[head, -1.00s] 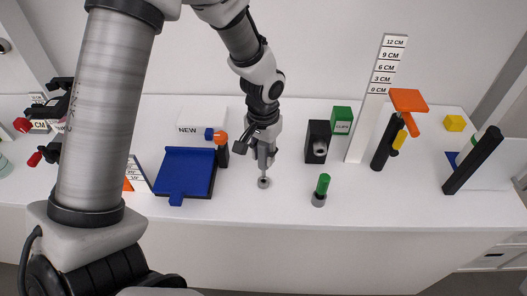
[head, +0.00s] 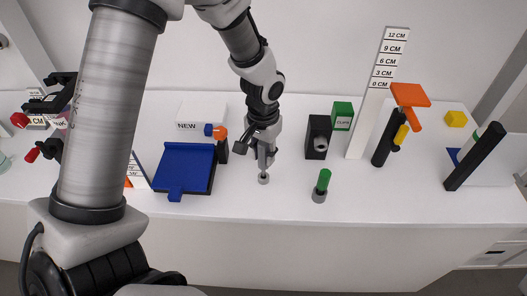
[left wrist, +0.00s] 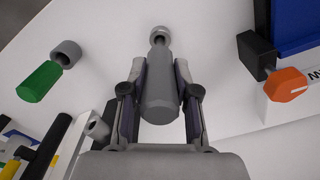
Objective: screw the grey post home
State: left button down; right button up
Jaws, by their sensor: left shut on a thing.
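The grey post (left wrist: 160,95) is between the closed fingers of my left gripper (head: 263,158). In the left wrist view, the gripper (left wrist: 160,100) has a finger on each side of the post's thick grey body. The post's thinner end points into a small round grey socket (left wrist: 160,35). In the head view this socket (head: 263,179) stands on the white table, directly below the gripper. The thin end meets the socket there, and the post looks about upright. How deep it sits inside the socket is hidden. My right gripper is not in view.
A green post (head: 323,181) stands in another grey socket (head: 319,196) to the right. A black block (head: 318,137) stands behind right. Table front between the sockets is clear.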

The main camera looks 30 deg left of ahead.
pick_arm(q)
jog(key=shift+f+b, duration=0.3)
jog(key=shift+f, duration=0.3)
jog(key=c, duration=1.1)
grip_release()
